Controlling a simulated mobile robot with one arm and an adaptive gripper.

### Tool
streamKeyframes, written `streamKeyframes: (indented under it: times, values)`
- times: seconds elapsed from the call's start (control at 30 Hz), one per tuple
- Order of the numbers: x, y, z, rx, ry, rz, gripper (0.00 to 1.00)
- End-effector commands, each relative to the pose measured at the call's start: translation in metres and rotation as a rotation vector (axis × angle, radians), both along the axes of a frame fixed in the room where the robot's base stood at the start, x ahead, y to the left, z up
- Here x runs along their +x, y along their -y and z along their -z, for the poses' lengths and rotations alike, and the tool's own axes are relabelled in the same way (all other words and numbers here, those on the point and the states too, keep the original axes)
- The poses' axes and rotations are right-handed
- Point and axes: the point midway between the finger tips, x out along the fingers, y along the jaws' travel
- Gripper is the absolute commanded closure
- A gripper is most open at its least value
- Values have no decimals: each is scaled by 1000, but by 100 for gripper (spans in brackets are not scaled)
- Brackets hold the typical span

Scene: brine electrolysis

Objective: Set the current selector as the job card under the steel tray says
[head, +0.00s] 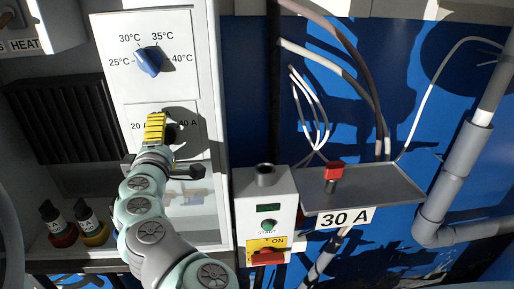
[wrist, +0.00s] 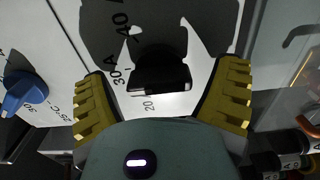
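The current selector is a black knob (wrist: 160,72) on a white panel, marked 20, 30 A and 40 A in the wrist view. In the head view the knob (head: 171,132) is mostly hidden behind my gripper (head: 156,128); 20 A shows on its left and 40 A on its right. In the wrist view my gripper (wrist: 165,80) is open, with one yellow finger on each side of the knob and gaps between. A shadow covers the dial, and I cannot tell which mark the knob points to. The job card (head: 345,218) at the steel tray's (head: 372,194) front edge reads 30 A.
A blue temperature knob (head: 149,60) sits just above the current dial. A red-topped item (head: 334,171) stands on the tray. A switch box (head: 265,212) with a START button and red switch is right of my arm. Small bottles (head: 92,226) stand lower left.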

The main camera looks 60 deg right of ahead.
Motion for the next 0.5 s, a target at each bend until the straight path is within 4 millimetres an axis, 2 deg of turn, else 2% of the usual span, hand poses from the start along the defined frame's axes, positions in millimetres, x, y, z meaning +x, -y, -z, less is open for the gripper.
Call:
streamKeyframes:
  times: [0.33,0.5]
  values:
    - [0,0,0,6,8,0,8]
    - [-1,1,-1,58,71,2,8]
